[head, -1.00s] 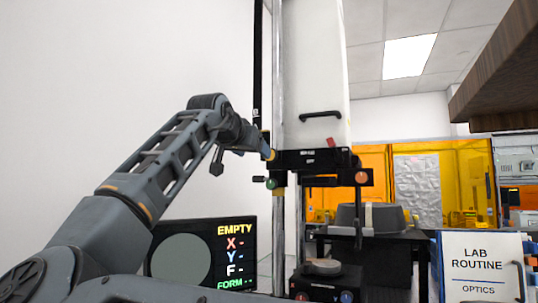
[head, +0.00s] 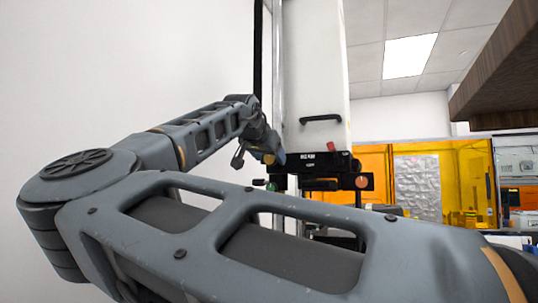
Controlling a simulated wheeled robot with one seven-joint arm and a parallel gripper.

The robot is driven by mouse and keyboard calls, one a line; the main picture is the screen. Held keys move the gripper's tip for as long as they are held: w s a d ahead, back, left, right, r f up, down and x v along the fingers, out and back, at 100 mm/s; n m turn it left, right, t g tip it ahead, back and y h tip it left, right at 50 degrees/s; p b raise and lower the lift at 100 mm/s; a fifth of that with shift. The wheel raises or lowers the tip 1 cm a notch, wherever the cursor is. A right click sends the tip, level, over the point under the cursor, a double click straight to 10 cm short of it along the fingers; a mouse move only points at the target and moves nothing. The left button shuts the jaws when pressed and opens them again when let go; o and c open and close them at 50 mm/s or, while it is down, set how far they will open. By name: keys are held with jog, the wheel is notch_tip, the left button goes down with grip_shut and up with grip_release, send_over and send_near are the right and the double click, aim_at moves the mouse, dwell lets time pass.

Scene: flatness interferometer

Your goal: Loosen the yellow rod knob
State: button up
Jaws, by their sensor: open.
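The yellow rod knob (head: 268,159) shows as a small yellow patch on the left side of the instrument, by the vertical metal rod (head: 277,60). My gripper (head: 273,154) is at the knob, at the far end of my arm. It is open, with a finger close to the knob's right side. At this size I cannot tell whether the fingers touch it or stand around it.
The tall white instrument body (head: 316,70) has a black handle (head: 320,119) and a black bracket (head: 318,163) with a red lever (head: 331,146) and an orange knob (head: 362,182). A dark wooden shelf (head: 505,70) juts in at upper right. My arm hides the lower area.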

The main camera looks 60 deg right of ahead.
jog(key=shift+d+f, duration=0.1)
jog(key=shift+d, duration=0.05)
jog(key=shift+c, duration=0.3)
jog(key=c, duration=1)
